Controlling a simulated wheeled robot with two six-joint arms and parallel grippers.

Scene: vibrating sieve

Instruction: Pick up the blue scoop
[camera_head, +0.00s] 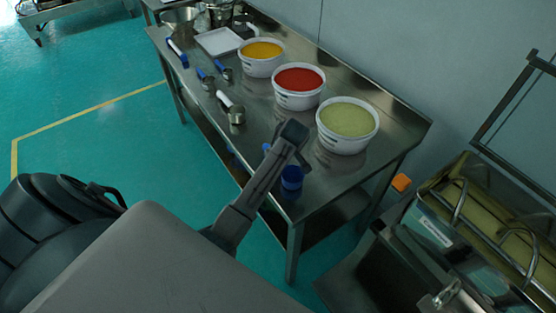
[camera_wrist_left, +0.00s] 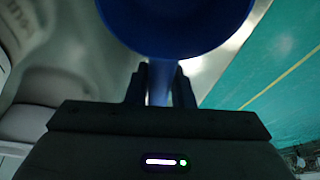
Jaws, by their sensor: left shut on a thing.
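The blue scoop (camera_head: 292,178) is at the near right part of the steel table, just below my left gripper (camera_head: 300,161). In the left wrist view the round blue bowl of the scoop (camera_wrist_left: 175,25) fills the top middle. Its narrow handle (camera_wrist_left: 160,88) runs down between the two dark fingers of my left gripper (camera_wrist_left: 160,90), which are shut on it. Whether the scoop touches the table cannot be told. My right gripper is not in view.
White tubs of yellow (camera_head: 262,68), red (camera_head: 298,100) and green (camera_head: 347,142) material stand along the table's back. Metal scoops with blue or white handles (camera_head: 234,114) and a white tray (camera_head: 219,41) lie further left. A sieve machine (camera_head: 480,215) stands at the right.

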